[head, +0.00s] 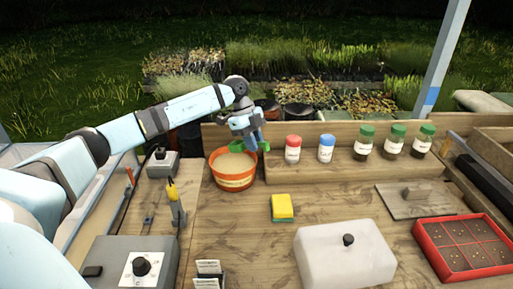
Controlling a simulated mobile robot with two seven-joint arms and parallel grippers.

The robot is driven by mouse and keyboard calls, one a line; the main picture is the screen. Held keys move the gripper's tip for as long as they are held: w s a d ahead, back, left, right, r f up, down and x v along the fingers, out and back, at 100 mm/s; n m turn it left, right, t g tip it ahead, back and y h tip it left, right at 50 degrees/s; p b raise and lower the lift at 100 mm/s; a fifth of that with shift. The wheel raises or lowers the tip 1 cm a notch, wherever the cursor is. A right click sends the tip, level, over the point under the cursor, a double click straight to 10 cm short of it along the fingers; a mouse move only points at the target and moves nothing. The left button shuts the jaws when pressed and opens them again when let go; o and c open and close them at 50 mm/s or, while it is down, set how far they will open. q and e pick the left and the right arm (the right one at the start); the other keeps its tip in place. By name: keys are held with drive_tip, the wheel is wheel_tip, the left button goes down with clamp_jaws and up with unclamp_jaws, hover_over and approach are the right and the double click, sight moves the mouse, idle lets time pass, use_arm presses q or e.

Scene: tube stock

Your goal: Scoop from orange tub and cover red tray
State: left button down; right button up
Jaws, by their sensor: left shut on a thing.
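The orange tub (232,184) stands near the back left of the wooden table, filled with a pale tan material. My left gripper (257,140) is above the tub's back right rim, shut on a green scoop (262,147). The scoop's lower part is partly hidden by the gripper, and I cannot tell whether it holds any material. The red tray (422,246) lies at the right front, divided into several compartments of dark soil with small specks on top. My right gripper is not in view.
A yellow sponge (282,207) and a white lidded box (345,254) lie between tub and tray. Jars, one red-capped (293,149), line the back ledge. A grey box with a knob (131,265) is front left.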

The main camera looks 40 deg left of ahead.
sight(244, 149)
use_arm(q)
drive_tip(key=f+h+b, duration=0.1)
drive_tip(key=b, duration=0.1)
drive_tip(key=a+h+b, duration=0.1)
drive_tip(key=b, duration=0.1)
drive_tip(key=shift+w+a+f, duration=0.1)
drive_tip(key=shift+a+f, duration=0.1)
drive_tip(key=shift+f, duration=0.2)
drive_tip(key=h+b, duration=0.1)
drive_tip(key=a+h+b, duration=0.1)
drive_tip(key=b, duration=0.1)
drive_tip(key=shift+f, duration=0.2)
drive_tip(key=shift+f+p, duration=0.3)
drive_tip(key=shift+f, duration=0.05)
wheel_tip(244, 149, down, 2)
drive_tip(key=shift+f+h, duration=0.1)
drive_tip(key=shift+h, duration=0.2)
drive_tip(key=shift+a+f, duration=0.1)
drive_tip(key=shift+f, duration=0.45)
drive_tip(key=shift+f+b, duration=0.2)
drive_tip(key=shift+b, duration=0.1)
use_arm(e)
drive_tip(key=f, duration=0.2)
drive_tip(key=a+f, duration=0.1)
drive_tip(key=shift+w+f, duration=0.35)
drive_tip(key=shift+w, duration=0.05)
